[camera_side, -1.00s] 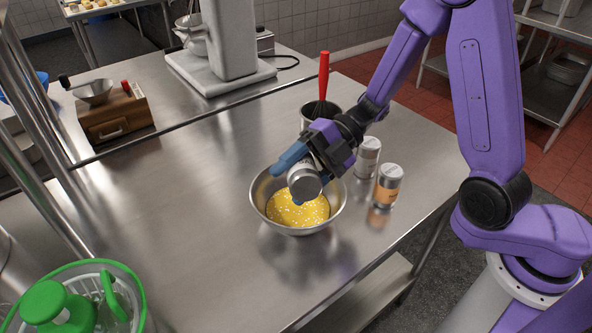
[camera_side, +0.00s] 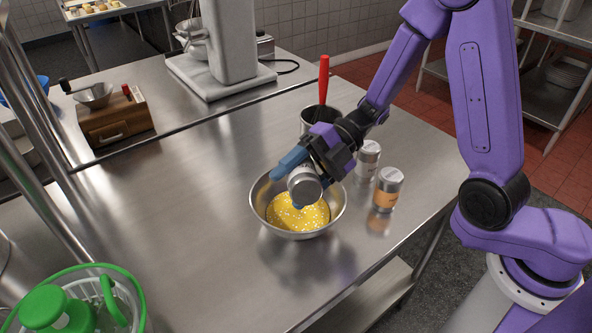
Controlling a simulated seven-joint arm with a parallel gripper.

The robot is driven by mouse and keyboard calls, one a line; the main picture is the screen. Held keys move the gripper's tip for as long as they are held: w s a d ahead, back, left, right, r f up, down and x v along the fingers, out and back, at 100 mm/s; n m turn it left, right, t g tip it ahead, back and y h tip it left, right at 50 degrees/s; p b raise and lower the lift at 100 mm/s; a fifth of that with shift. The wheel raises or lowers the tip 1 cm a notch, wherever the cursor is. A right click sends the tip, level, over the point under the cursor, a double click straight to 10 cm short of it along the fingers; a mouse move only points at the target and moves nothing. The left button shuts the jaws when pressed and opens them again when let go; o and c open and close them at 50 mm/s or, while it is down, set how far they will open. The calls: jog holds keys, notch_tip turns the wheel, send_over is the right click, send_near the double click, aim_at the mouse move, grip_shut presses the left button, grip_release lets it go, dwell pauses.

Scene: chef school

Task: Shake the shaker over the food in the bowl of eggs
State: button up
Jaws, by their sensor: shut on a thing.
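A steel bowl (camera_side: 258,213) stands on the steel table and holds yellow beaten egg (camera_side: 297,214) dotted with pale specks. My gripper (camera_side: 300,178) has blue fingers and is shut on a metal shaker (camera_side: 304,187). The shaker is tilted over the bowl, with its round grey end facing the camera and down toward the egg. My gripper hides part of the shaker and the bowl's back rim.
Two more shakers stand right of the bowl, one grey (camera_side: 368,158) and one with an orange label (camera_side: 387,189). A metal container (camera_side: 309,118) with a red-handled tool (camera_side: 323,80) stands behind. The table left of the bowl is clear. A green-and-clear spinner (camera_side: 82,300) is front left.

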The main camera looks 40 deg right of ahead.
aim_at(307, 175)
dwell(0.3)
